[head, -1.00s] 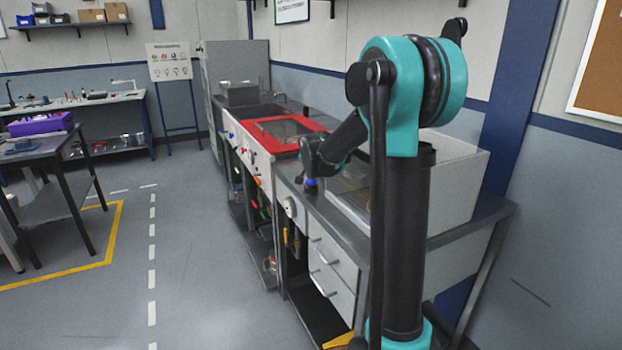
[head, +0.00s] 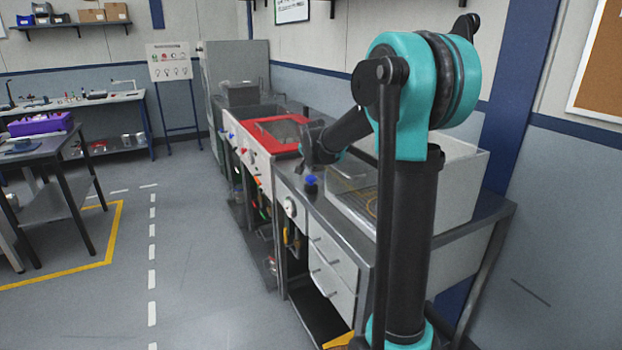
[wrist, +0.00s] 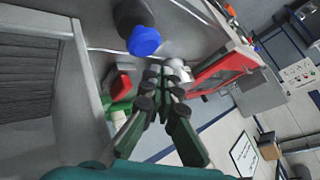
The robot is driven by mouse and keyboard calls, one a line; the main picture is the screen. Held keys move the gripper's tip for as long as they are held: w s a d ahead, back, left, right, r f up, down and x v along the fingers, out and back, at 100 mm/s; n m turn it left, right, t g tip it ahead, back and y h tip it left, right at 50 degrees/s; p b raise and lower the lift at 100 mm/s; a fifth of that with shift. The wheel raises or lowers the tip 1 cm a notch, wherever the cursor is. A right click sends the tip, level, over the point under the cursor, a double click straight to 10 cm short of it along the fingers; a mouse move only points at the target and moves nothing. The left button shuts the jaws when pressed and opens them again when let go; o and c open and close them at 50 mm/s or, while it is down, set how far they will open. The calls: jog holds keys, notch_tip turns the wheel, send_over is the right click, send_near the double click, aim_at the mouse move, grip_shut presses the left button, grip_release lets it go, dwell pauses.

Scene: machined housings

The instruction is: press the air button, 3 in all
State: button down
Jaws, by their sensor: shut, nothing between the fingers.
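The air button is a blue cap on a dark round base. In the head view the air button (head: 312,181) stands on the grey worktop, near its front edge. In the wrist view the air button (wrist: 145,41) is at the top, just beyond the fingertips and left of them. My gripper (wrist: 160,74) is shut and empty, with its dark green fingers together. It looks apart from the button, with a small gap in the picture. In the head view the gripper end of my arm is above and behind the button, and the fingertips are hard to make out.
A red-framed panel (head: 274,133) lies farther along the bench. A white-walled basin (head: 452,172) stands on the worktop at right. A white round dial (head: 290,207) is on the bench front. Red and green parts (wrist: 120,90) lie beside the fingers in the wrist view.

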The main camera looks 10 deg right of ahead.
aim_at(311, 178)
jog(key=shift+r, duration=2.05)
dwell(0.4)
notch_tip(311, 178, up, 4)
jog(key=shift+f, duration=0.15)
jog(key=shift+f, duration=4.4)
jog(key=shift+f, duration=0.1)
jog(key=shift+f, duration=0.3)
